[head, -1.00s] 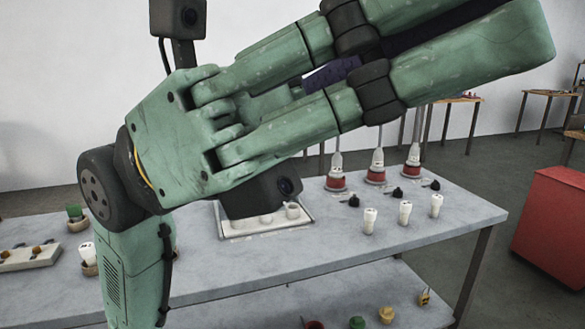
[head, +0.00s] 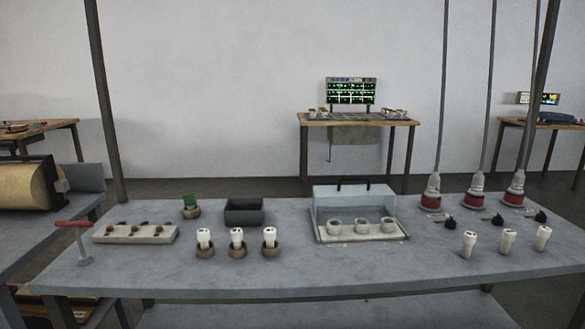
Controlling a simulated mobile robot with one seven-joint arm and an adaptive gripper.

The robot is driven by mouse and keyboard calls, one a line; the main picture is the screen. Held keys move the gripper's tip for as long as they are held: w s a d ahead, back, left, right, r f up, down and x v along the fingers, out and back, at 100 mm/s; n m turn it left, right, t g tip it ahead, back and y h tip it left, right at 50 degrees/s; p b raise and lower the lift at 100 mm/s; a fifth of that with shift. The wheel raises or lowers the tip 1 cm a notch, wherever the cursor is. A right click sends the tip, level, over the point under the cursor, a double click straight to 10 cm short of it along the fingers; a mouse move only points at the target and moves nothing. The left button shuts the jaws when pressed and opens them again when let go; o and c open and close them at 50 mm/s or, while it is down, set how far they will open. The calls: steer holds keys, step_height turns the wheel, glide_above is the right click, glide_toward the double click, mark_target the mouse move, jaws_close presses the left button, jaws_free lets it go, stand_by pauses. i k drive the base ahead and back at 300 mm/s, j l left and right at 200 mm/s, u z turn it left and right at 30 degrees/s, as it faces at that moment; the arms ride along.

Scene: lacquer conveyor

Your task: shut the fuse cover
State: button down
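A clear, see-through cover (head: 332,203) with a black handle (head: 353,183) along its top stands at a pale tray (head: 362,240), right of the middle of the bench. I cannot tell from this angle whether the cover stands raised at the back or encloses the cups. My gripper and arm are not in view. Nothing is seen touching the cover.
The bench (head: 300,275) has clear room along its front edge. A dark open box (head: 244,217) stands left of the cover. White fuse-like pieces in brown holders (head: 237,248) stand front left. Red-based lamp-like fixtures (head: 431,203) and loose white pieces (head: 508,240) are at right.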

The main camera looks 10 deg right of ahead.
mark_target(379, 194)
steer(key=i+l+u, duration=0.15)
steer(key=l+u, duration=0.35)
steer(key=i+l+u, duration=0.1)
steer(key=l+u, duration=0.7)
steer(key=l, duration=1.25)
steer(key=k+l, duration=0.1)
steer(key=l, duration=0.4)
